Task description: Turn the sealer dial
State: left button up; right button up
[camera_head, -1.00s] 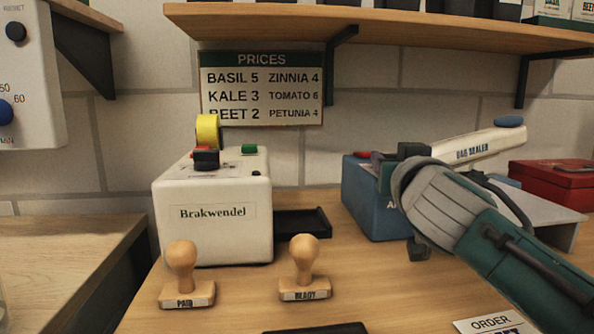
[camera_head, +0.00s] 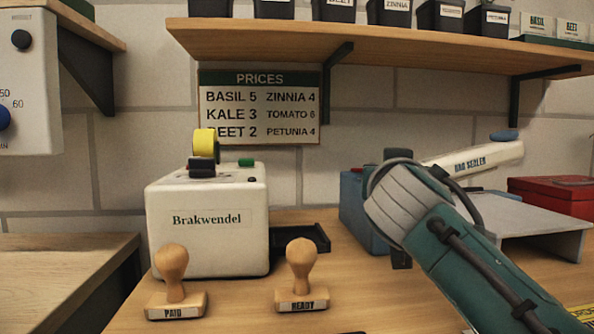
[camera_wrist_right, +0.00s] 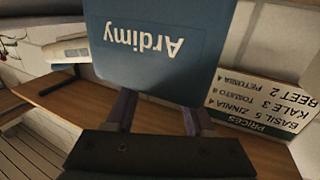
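The bag sealer has a blue body (camera_head: 355,208) and a white arm (camera_head: 475,157) lettered "BAG SEALER" with a blue pad on its tip. It stands right of centre on the wooden counter in the head view. My right gripper (camera_head: 398,207) is in front of the body and covers much of it. In the right wrist view the blue face (camera_wrist_right: 160,75), lettered "Ardimy" upside down, is just beyond my right gripper (camera_wrist_right: 158,110). Its fingers are apart, with nothing visibly held. I cannot make out the dial. My left gripper is not in view.
A white Brakwendel machine (camera_head: 207,230) stands left, with PAID (camera_head: 175,285) and READY (camera_head: 301,278) stamps in front. A black tray (camera_head: 300,238), grey stand (camera_head: 540,222) and red box (camera_head: 555,194) are near. A shelf (camera_head: 400,45) with pots overhangs the back.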

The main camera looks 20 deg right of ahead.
jog(key=shift+o, duration=1.2)
jog(key=v, duration=1)
